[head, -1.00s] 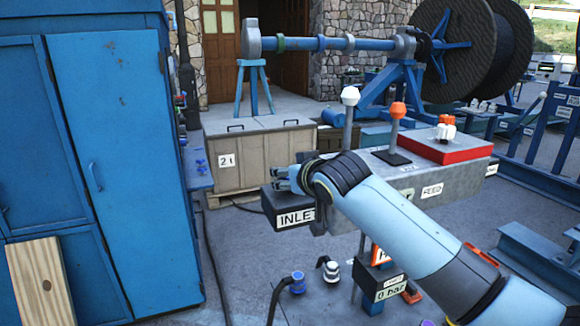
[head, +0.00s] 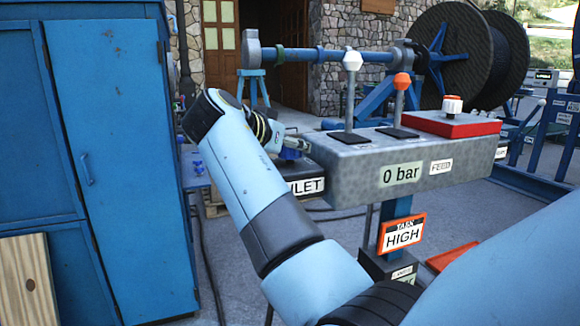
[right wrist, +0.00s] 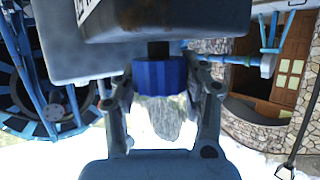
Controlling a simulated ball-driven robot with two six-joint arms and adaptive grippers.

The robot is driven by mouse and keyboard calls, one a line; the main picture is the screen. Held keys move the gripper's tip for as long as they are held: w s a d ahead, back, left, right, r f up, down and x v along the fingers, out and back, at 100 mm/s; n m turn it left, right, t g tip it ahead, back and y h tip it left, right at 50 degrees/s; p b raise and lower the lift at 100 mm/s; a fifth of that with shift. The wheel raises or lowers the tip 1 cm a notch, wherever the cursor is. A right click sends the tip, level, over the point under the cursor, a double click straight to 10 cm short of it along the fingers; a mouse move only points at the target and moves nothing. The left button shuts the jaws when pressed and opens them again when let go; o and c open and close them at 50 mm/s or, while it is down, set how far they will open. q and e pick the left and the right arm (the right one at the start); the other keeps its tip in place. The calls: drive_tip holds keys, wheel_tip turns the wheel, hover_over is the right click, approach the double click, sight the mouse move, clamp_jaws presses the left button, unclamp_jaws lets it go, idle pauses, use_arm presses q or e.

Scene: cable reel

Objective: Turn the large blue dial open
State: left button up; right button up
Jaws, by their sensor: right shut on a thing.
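The large blue dial (right wrist: 158,76) sits on a short black stem on the end of the grey control box in the right wrist view. My right gripper (right wrist: 162,84) is shut on it, with one finger on each side. In the head view a bit of the blue dial (head: 290,153) shows at the left end of the grey control box (head: 345,185), by the INLET label (head: 306,186). My right gripper (head: 297,146) reaches it from the left, partly hidden by my arm. My left gripper is in neither view.
A white-topped lever (head: 350,95) and an orange-topped lever (head: 399,100) stand on the box. A red block (head: 450,124) with a white knob is at its right. The front reads 0 bar (head: 401,174). A blue cabinet (head: 110,150) stands left.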

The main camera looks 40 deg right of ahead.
drive_tip(key=shift+f+m+g+h+b, duration=0.15)
drive_tip(key=shift+m+g+h+b, duration=0.35)
drive_tip(key=shift+m+g+b, duration=1.7)
drive_tip(key=o, duration=1.2)
drive_tip(key=shift+r, duration=0.25)
wheel_tip(320, 180, up, 10)
drive_tip(key=shift+f, duration=0.2)
